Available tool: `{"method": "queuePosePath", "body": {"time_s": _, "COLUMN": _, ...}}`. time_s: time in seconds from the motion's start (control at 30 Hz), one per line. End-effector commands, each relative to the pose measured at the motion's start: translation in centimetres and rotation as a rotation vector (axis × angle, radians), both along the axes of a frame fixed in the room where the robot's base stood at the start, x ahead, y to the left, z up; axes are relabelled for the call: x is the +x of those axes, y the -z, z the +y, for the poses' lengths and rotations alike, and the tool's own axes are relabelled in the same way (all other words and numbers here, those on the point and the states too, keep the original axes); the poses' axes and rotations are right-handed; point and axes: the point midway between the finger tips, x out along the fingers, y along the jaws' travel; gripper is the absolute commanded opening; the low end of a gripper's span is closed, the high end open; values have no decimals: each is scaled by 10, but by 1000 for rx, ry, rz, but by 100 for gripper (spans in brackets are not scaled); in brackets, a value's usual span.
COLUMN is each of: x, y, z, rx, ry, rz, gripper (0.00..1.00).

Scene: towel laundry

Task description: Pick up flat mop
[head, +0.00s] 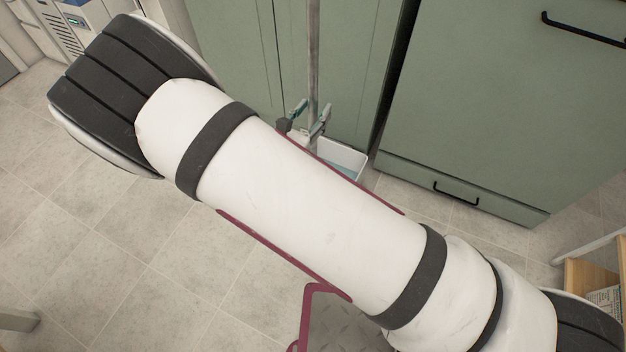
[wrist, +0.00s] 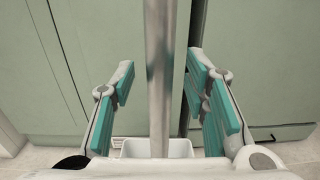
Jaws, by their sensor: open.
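The flat mop shows as an upright grey metal pole (head: 313,50) in front of the green cabinet. In the wrist view the pole (wrist: 160,50) stands between the teal-padded fingers of my gripper (wrist: 161,88). The fingers are spread on both sides of it, with visible gaps, so the gripper is open and around the pole without gripping it. In the head view my gripper (head: 310,117) shows only partly beyond my white arm. The mop's head is hidden. A white bucket (head: 345,160) is at the foot of the pole, also seen in the wrist view (wrist: 183,148).
Green cabinets (head: 480,110) with black handles stand close behind the pole. A dark red frame with a metal plate (head: 345,325) is below my arm. A wooden shelf (head: 590,278) is at the right edge. Tiled floor (head: 110,260) is open at the left.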

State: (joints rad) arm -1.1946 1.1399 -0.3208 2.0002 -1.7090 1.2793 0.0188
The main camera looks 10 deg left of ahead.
Motion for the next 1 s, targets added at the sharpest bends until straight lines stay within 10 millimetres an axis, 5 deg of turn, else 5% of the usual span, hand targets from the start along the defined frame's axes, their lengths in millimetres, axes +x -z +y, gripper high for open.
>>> {"method": "queuePosePath", "body": {"time_s": 0.27, "x": 6, "y": -1, "z": -2, "rx": 1, "ry": -1, "rz": -1, "gripper": 42}}
{"method": "queuePosePath", "body": {"time_s": 0.47, "x": 6, "y": -1, "z": -2, "rx": 1, "ry": -1, "rz": -1, "gripper": 0}}
{"method": "queuePosePath", "body": {"time_s": 1.0, "x": 6, "y": -13, "z": -2, "rx": 2, "ry": 0, "rz": -4, "gripper": 0}}
